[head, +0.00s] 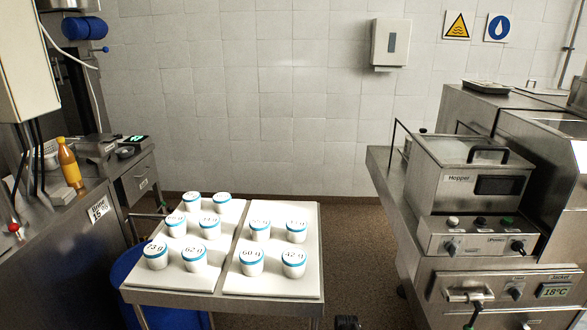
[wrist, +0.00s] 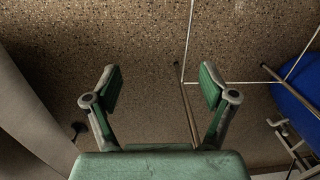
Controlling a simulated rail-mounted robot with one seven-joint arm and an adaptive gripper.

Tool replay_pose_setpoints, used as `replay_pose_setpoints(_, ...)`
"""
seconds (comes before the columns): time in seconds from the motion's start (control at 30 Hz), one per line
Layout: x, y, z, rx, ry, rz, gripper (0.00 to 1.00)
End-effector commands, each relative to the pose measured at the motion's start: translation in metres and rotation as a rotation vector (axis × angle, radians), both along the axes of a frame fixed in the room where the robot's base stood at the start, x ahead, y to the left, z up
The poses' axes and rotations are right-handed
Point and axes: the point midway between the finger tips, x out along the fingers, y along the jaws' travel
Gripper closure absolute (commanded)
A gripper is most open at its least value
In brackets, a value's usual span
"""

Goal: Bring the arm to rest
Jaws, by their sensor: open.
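My gripper (wrist: 161,88) shows in the wrist view with its two green-padded fingers spread wide apart. The gripper touches nothing that I can see. In the head view I cannot make out the arm clearly; a small dark shape at the bottom edge is too cut off to identify.
A steel table (head: 170,298) bears two white boards (head: 275,275) with several blue-rimmed labelled cups. A blue bin (head: 128,270) stands under its left side. A counter with an orange bottle (head: 68,163) is left; a hopper machine (head: 470,180) is right.

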Motion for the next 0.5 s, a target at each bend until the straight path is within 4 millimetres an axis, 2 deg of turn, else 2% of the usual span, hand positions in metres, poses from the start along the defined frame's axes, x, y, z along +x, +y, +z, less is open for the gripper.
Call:
replay_pose_setpoints(0.03,-0.044,-0.001,-0.002,-0.003,0.048,-0.001,0.17)
replay_pose_setpoints(0.17,-0.133,-0.003,-0.014,-0.014,0.163,-0.001,0.17)
replay_pose_setpoints(0.2,-0.161,-0.004,-0.016,-0.016,0.199,0.000,0.17)
replay_pose_setpoints(0.4,-0.294,-0.007,-0.008,-0.031,0.375,0.001,0.17)
replay_pose_setpoints(0.5,-0.345,-0.008,0.002,-0.037,0.447,0.001,0.17)
